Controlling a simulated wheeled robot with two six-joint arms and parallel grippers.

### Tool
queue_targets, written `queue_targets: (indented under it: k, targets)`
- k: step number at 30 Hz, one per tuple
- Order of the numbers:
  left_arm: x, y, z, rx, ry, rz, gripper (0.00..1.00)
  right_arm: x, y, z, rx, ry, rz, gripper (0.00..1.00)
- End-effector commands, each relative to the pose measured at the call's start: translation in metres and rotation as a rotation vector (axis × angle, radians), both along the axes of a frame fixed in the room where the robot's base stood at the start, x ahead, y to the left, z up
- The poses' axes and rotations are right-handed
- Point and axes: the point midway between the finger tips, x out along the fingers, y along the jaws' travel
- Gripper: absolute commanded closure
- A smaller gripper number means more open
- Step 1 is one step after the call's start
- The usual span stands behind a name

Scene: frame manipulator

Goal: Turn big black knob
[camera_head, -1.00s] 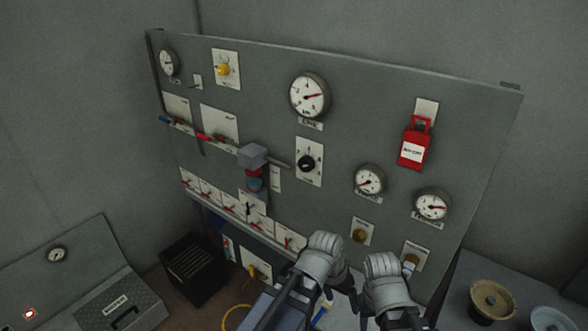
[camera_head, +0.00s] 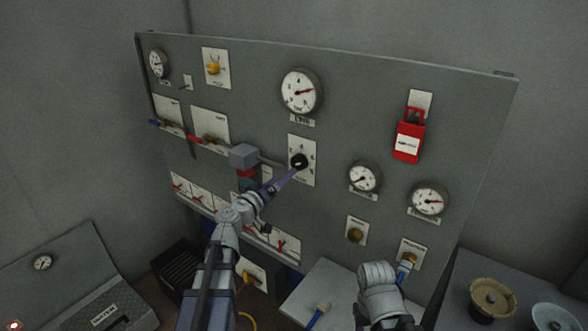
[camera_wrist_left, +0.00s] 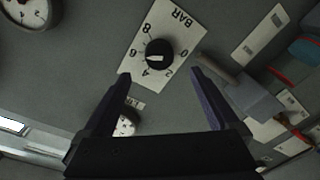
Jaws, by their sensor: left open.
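The big black knob (camera_head: 298,160) sits on a white dial plate in the middle of the grey panel. In the left wrist view the knob (camera_wrist_left: 159,54) shows a white pointer mark and numbers around it, with "BAR" printed on the plate. My left gripper (camera_head: 282,182) reaches up toward the knob from the lower left. In the left wrist view its open fingers (camera_wrist_left: 160,74) frame the plate's lower part, with the knob just beyond the tips, apart from them. My right arm's grey wrist is at the lower right; its fingers do not show clearly.
A large gauge (camera_head: 301,91) is above the knob. A grey box (camera_head: 244,156) with a bar sticks out from the panel left of it, close to my left arm. A red tag (camera_head: 408,142) and two small gauges are to the right.

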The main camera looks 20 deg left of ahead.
Motion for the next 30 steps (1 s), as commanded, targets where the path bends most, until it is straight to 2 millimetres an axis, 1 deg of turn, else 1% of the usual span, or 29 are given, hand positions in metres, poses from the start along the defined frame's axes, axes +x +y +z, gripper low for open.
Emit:
queue_targets:
  k: [5, 8, 15, 18, 21, 27, 28, 30]
  targets:
    - [0.013, -0.003, 0.000, 0.000, 0.001, -0.002, 0.06, 0.000, 0.000, 0.000, 0.000, 0.000, 0.000, 0.50]
    - [0.025, -0.007, 0.000, 0.000, 0.000, -0.004, 0.06, 0.000, 0.000, 0.000, 0.000, 0.000, 0.000, 0.50]
    - [0.062, -0.018, 0.000, 0.000, 0.001, -0.005, 0.06, 0.000, 0.000, 0.000, 0.000, 0.000, 0.000, 0.50]
    - [0.071, -0.021, 0.000, 0.000, 0.001, -0.003, 0.06, 0.000, 0.000, 0.000, 0.000, 0.000, 0.000, 0.50]
    - [0.075, -0.022, 0.000, 0.000, 0.001, -0.003, 0.06, 0.000, 0.000, 0.000, 0.000, 0.000, 0.000, 0.50]
    - [0.074, -0.023, 0.000, 0.000, 0.001, -0.003, 0.06, 0.000, 0.000, 0.000, 0.000, 0.000, 0.000, 0.50]
    - [0.074, -0.023, 0.000, 0.000, 0.001, -0.003, 0.08, 0.000, 0.000, 0.000, 0.000, 0.000, 0.000, 0.50]
    - [0.074, -0.023, 0.000, 0.000, 0.001, -0.003, 0.16, 0.000, 0.000, 0.000, 0.000, 0.000, 0.000, 0.50]
